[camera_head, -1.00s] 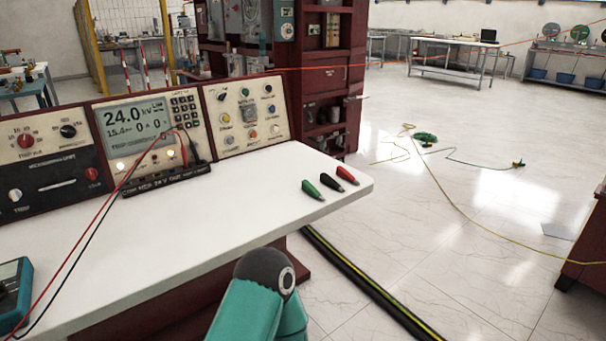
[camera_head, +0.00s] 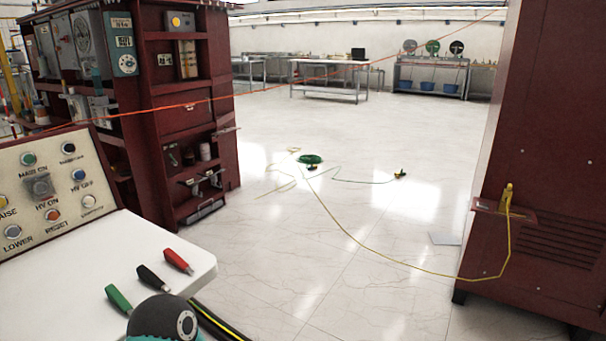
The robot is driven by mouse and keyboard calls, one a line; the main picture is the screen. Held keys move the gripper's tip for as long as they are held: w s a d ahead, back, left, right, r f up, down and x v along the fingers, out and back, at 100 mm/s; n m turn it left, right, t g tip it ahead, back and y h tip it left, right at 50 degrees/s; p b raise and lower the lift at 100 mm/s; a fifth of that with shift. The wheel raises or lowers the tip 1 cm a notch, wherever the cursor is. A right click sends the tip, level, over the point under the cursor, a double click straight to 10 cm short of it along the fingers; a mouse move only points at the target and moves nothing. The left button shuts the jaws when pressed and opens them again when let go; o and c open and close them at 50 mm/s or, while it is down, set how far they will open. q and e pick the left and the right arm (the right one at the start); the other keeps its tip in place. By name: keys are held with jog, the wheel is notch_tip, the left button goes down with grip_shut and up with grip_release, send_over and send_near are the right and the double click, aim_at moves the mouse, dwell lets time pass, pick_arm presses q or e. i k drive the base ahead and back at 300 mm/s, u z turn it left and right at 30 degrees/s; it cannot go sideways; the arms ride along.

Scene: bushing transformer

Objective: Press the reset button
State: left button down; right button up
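The control panel (camera_head: 98,194) stands at the left edge with its labelled buttons facing me. An orange button (camera_head: 53,214) sits just above the RESET label in its lower part. A white button (camera_head: 89,200) is to its right, and another round button (camera_head: 12,231) above the LOWER label is to its left. Neither gripper shows. Only a dark rounded joint and teal link of my own arm show at the bottom left, in front of the white table top.
Green, black and red plugs (camera_head: 150,277) lie on the white table (camera_head: 105,255) near its right end. A dark red cabinet (camera_head: 190,115) stands behind. Another (camera_head: 540,205) stands at right.

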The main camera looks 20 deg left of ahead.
aim_at(52, 216)
jog(key=i, duration=3.2)
jog(key=u, duration=2.1)
jog(key=i, duration=0.25)
jog(key=u, duration=1.8)
jog(key=k, duration=0.4)
jog(key=u, duration=0.55)
jog(key=i, duration=0.1)
jog(key=z, duration=0.3)
